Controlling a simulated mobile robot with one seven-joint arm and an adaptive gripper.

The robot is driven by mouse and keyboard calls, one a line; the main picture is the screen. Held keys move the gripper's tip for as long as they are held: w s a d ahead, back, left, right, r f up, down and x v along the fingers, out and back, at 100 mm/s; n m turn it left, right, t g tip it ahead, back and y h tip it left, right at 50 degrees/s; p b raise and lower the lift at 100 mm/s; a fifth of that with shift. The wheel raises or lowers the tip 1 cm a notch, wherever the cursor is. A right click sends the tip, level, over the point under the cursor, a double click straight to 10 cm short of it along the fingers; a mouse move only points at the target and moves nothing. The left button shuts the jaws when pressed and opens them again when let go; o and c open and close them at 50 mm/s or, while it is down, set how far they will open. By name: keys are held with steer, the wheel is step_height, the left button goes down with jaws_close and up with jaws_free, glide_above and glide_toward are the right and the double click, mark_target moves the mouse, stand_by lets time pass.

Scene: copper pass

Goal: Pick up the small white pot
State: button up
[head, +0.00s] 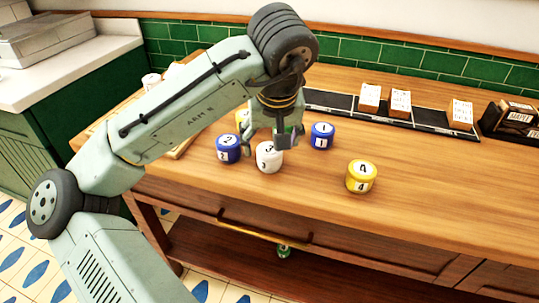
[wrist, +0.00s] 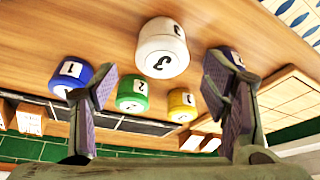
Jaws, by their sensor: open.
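The small white pot (head: 268,158), marked 3, stands upright on the wooden counter near its front edge. It also shows in the wrist view (wrist: 162,45), at the top centre, beyond the gap between the fingertips. My gripper (head: 268,140) is open and just behind and above the pot in the head view. In the wrist view my gripper (wrist: 160,85) has its two fingers spread wide with nothing held between them. I cannot tell whether a finger touches the pot.
Blue pots stand left (head: 228,149) and right (head: 322,137) of the white one. A yellow pot (head: 361,177) stands further right, with clear counter around it. A green pot (wrist: 133,94) and another yellow pot (wrist: 181,105) are close by. A dark rack (head: 335,101) lies behind.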

mark_target(270, 149)
steer(key=x, duration=0.4)
steer(key=shift+a+f+p, duration=0.1)
steer(key=shift+f+p, duration=0.15)
steer(key=shift+p, duration=0.15)
steer(key=shift+s, duration=0.1)
steer(key=c, duration=1.4)
